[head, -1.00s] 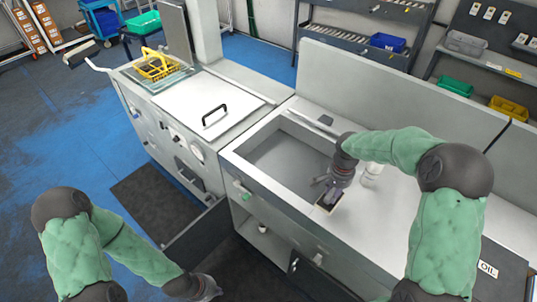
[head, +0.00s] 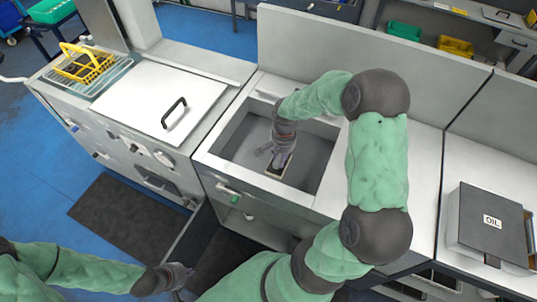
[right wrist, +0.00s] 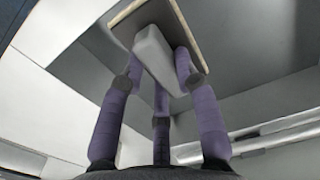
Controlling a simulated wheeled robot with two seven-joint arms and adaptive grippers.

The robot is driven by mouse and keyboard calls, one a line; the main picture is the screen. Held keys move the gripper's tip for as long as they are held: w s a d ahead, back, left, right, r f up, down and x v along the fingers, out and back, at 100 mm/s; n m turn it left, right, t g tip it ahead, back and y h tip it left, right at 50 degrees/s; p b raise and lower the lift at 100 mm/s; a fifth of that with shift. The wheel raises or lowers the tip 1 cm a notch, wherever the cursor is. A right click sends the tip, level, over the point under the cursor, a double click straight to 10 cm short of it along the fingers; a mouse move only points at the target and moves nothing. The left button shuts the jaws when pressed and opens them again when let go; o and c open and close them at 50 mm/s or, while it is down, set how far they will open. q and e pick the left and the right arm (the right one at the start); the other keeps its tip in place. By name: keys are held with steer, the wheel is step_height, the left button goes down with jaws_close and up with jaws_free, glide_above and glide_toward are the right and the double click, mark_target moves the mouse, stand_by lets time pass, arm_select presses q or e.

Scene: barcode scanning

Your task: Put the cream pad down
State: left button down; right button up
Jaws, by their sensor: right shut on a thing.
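The cream pad (right wrist: 190,22) is a flat piece with a tan edge and a grey face that carries a pale block (right wrist: 158,55). In the right wrist view the purple fingers of my right gripper (right wrist: 162,85) close around this block. In the head view my right gripper (head: 281,158) reaches down inside the open basin (head: 232,143), with the pad (head: 275,171) at its fingertips. I cannot tell whether the pad touches the basin floor. My left gripper (head: 182,277) is low in front of the cabinets, away from the pad; its finger opening is unclear.
A white lid with a black handle (head: 174,113) lies left of the basin, with a yellow basket (head: 86,64) beyond it. A dark box marked OIL (head: 490,225) stands on the right counter. The basin walls surround my right gripper.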

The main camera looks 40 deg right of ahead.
steer(key=w+d+f, duration=0.1)
steer(key=w+f, duration=0.1)
steer(key=w+d+f+b, duration=0.1)
steer(key=w+f, duration=0.1)
steer(key=w, duration=0.1)
steer(key=w+d+f, duration=0.1)
steer(key=w+f, duration=0.1)
steer(key=shift+w+f, duration=0.25)
steer(key=shift+f, duration=0.15)
steer(key=shift+w+f+b, duration=0.1)
steer(key=shift+f+b, duration=0.15)
steer(key=shift+b, duration=0.05)
steer(key=shift+w+d+f+b, duration=0.1)
steer(key=shift+f+b, duration=0.25)
steer(key=shift+f, duration=1.2)
steer(key=shift+f, duration=0.1)
steer(key=shift+f, duration=0.15)
steer(key=o, duration=0.6)
steer(key=shift+b, duration=0.3)
steer(key=o, duration=0.4)
